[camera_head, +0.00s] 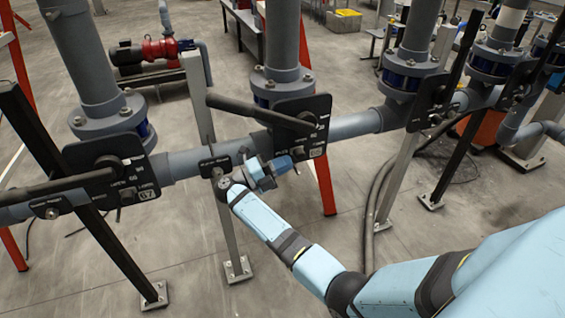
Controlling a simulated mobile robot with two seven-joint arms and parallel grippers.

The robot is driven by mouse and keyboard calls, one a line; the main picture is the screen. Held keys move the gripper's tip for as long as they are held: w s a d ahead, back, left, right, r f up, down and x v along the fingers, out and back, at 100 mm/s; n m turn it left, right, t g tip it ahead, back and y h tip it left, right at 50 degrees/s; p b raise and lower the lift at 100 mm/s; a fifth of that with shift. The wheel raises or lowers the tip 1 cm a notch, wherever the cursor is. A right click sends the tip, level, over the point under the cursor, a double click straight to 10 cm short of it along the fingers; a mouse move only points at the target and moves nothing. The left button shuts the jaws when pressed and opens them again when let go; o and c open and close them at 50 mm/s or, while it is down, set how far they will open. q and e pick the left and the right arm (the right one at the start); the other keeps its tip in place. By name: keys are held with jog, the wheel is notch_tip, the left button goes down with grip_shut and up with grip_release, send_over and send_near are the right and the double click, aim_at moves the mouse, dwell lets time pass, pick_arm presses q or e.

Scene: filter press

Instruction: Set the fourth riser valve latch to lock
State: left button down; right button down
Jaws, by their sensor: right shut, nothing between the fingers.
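Several grey riser pipes with flanged valves stand on one horizontal grey pipe (200,160). Each valve has a black marked plate and a dark lever. The nearer middle valve plate (302,122) has its lever (250,110) running up-left from it. The left valve plate (110,172) has a lever (60,187) lying nearly along the pipe. Two further valves have steeply raised levers (462,58). Which is the fourth, and its latch position, I cannot tell. My right gripper (275,172) is shut and empty, just below the middle plate; contact is unclear. My left gripper is not visible.
Metal posts (225,220) with floor plates support the pipe. Red slanted legs (325,185) stand behind it. Dark hoses (373,200) run along the floor at centre right. A red pump (158,49) stands at the back left. Concrete floor is open at lower left.

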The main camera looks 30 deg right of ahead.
aim_at(298, 160)
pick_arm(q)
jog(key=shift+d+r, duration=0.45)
pick_arm(e)
jog(key=shift+s+d+r, duration=0.15)
jog(key=shift+d, duration=0.35)
jog(key=d, duration=0.3)
jog(key=shift+s+d, duration=0.1)
jog(key=shift+s, duration=0.3)
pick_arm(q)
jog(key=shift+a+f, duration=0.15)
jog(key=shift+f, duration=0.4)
